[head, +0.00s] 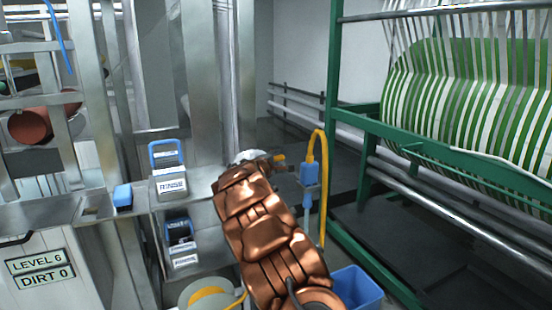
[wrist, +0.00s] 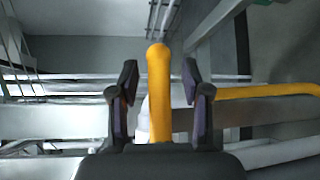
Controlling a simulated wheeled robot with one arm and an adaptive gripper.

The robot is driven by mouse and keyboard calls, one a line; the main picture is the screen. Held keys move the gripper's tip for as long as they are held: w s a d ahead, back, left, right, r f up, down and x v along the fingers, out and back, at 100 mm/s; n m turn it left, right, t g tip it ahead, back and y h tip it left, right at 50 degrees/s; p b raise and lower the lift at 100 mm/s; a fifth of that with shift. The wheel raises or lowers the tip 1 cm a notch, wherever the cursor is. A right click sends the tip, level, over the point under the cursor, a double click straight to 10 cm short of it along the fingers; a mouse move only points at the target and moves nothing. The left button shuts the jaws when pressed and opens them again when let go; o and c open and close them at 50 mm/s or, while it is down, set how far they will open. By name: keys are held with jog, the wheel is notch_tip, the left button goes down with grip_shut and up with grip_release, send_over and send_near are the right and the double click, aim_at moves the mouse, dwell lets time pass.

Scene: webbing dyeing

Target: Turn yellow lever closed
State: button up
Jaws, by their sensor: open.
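In the wrist view the yellow lever (wrist: 158,85) stands upright between the two fingers of my gripper (wrist: 160,90). My gripper is open, with a finger on each side of the lever and a visible gap to both. The lever's lower end is hidden behind the gripper body. In the head view a small yellow piece (head: 278,159), apparently the lever, shows just beyond the end of my copper-coloured arm. My arm hides most of the gripper there.
A yellow hose (head: 323,190) and a blue fitting (head: 309,173) are close on the right. A blue bin (head: 356,288) stands below. Blue-and-white containers (head: 170,183) are on the left shelf. A green frame (head: 335,130) with striped webbing (head: 470,100) stands at right.

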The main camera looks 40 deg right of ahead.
jog(key=shift+w+d, duration=0.1)
jog(key=shift+d, duration=0.15)
grip_shut()
dwell(0.4)
